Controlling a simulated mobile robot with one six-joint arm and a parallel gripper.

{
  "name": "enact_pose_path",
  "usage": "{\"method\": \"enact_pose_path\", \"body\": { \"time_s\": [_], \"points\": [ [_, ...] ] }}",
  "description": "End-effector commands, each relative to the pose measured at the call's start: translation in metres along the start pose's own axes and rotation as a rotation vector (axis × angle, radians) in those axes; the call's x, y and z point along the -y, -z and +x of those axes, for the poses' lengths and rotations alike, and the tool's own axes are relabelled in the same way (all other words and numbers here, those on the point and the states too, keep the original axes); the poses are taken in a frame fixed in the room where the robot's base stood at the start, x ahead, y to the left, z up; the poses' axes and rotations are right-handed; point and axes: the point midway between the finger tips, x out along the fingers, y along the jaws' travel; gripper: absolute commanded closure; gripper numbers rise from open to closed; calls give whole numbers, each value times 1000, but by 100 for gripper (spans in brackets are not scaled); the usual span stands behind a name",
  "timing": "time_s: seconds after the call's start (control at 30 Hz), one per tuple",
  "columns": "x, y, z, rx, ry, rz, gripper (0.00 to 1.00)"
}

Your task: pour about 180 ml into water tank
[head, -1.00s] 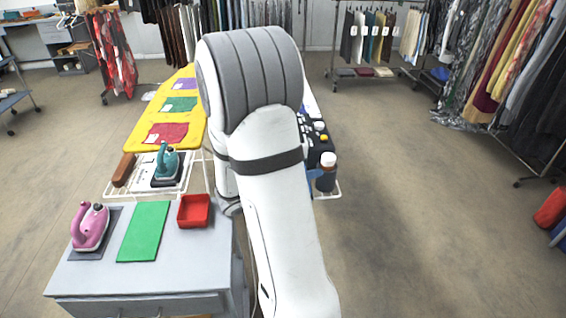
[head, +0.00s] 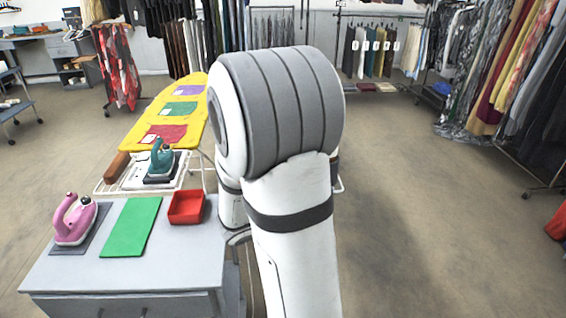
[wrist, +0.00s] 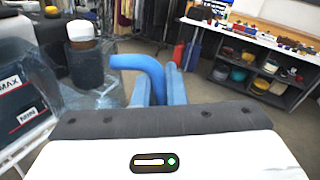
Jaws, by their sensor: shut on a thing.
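A clear jug (wrist: 90,88) with a curved blue handle (wrist: 142,62) is in the left half of the wrist view. My gripper (wrist: 158,85) is shut on that handle. The jug's tilt and the amount of liquid in it cannot be made out. At the wrist view's left edge stands a container marked MAX (wrist: 14,86), with more red and white marking below; I cannot tell whether it is the water tank. In the head view my arm hides the jug, the gripper and the place beyond the ironing board.
A dark bottle with a white cap (wrist: 82,32) stands close behind the jug. In the head view, a pink iron (head: 75,220), green mat (head: 131,227) and red tray (head: 186,207) sit on a grey cabinet. A teal iron (head: 162,158) stands behind.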

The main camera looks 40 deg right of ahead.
Motion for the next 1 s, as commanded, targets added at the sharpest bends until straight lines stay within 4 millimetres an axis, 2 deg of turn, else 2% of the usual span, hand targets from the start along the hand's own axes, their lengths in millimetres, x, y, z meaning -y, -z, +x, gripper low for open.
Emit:
{"method": "enact_pose_path", "body": {
  "time_s": [0.03,0.3,1.0],
  "points": [
    [-1,9,0,5,0,24,100],
    [1,20,-2,30,2,141,100],
    [3,22,-3,41,2,199,100]
  ]
}}
